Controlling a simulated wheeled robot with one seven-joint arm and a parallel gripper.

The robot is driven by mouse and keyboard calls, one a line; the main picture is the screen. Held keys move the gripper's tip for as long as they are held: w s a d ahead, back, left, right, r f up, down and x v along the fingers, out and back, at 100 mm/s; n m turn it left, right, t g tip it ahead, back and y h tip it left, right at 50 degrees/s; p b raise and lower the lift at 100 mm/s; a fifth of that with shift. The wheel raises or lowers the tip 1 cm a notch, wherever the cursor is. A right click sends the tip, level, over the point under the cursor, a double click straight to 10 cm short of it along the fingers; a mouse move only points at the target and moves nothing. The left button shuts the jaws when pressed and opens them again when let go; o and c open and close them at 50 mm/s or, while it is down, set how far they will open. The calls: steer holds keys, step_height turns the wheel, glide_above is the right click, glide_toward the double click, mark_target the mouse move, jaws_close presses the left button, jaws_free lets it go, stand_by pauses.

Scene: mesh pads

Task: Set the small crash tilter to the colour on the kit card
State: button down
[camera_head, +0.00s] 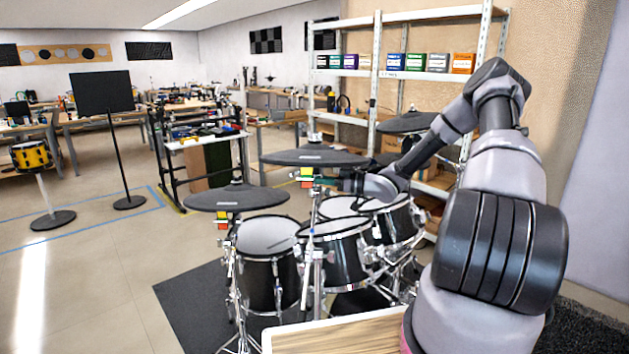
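A drum kit with several black cymbals stands ahead of me. The middle cymbal (315,158) has a small tilter block (307,176) under it, with red, green and yellow patches. The left cymbal (237,198) has a similar coloured block (222,220) below it. I cannot tell which is the small crash, nor which colour is set. My gripper (326,182) is beside the middle block, on its right, under that cymbal. Its fingers are small and dark; I cannot tell whether they touch the block or are shut. I cannot make out a kit card.
Black drums (270,270) and chrome stands crowd the space below my gripper. A third cymbal (407,122) is behind my arm. A wooden-topped surface (335,340) is in front. A shelf rack (425,75) with coloured boxes stands behind.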

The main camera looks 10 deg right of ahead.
stand_by(0.4)
steer(key=shift+m, duration=0.4)
steer(key=shift+w+d, duration=0.15)
stand_by(0.5)
steer(key=shift+w+m+h, duration=0.2)
steer(key=shift+m+h, duration=0.1)
steer(key=shift+m, duration=0.2)
steer(key=c, duration=0.9)
jaws_free()
steer(key=v, duration=1.1)
steer(key=shift+f, duration=0.1)
